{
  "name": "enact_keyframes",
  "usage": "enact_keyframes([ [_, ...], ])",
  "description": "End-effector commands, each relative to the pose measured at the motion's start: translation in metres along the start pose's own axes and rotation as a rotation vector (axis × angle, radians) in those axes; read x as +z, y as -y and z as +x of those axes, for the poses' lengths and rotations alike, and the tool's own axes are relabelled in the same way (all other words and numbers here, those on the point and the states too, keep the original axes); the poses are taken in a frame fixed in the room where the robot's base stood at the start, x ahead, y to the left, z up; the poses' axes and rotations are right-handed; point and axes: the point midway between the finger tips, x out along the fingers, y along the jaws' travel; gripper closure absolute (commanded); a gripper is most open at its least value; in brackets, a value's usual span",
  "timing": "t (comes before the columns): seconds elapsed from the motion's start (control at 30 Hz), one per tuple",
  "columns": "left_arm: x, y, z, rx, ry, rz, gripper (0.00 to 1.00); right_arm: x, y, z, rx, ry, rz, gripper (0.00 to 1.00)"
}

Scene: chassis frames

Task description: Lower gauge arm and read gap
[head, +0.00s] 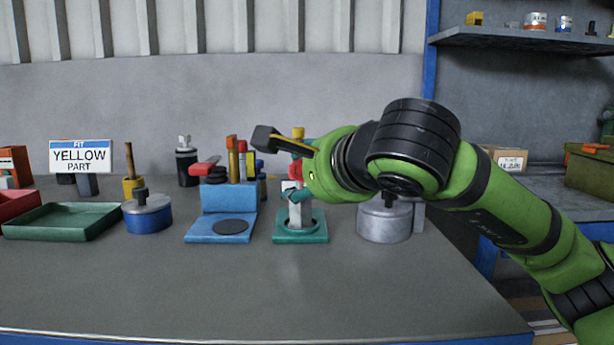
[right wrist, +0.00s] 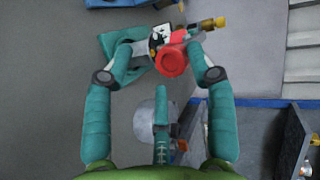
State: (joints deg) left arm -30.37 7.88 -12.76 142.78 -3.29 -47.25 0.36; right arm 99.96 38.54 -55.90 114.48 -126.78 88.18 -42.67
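A green-based stand (head: 301,232) with a pale upright post (head: 295,212) stands at the middle of the bench. A red part (head: 296,170) and a yellow-topped part (head: 298,132) show above it. In the right wrist view a round red knob (right wrist: 173,61) with a yellow-tipped rod (right wrist: 213,23) lies between two teal fingers of my right gripper (right wrist: 165,45). These fingers look spread, with the knob between them; contact is unclear. A third finger (right wrist: 160,125) points straight, apart from the knob. I cannot tell which piece is the gauge arm, and no gap reading is legible. My left gripper is out of view.
A blue fixture (head: 222,195) with a dark disc stands left of the stand. A grey lidded pot (head: 384,226) stands to its right. A blue pot (head: 148,217), a green tray (head: 62,236) and a sign (head: 80,157) are further left. The bench front (head: 240,300) is clear.

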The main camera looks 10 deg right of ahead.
Motion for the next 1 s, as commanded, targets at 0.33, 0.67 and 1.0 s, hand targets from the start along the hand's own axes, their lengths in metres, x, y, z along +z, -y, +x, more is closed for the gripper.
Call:
enact_keyframes([
  [0.33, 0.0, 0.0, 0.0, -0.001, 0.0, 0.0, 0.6, 0.0, 0.001, -0.063, -0.004, -0.002, -0.002, 0.48],
  [0.67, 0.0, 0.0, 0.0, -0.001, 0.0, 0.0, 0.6, 0.0, 0.0, -0.114, -0.002, -0.001, -0.002, 0.48],
  [1.0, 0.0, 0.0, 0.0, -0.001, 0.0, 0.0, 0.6, 0.001, 0.0, -0.119, 0.0, 0.0, -0.001, 0.48],
])
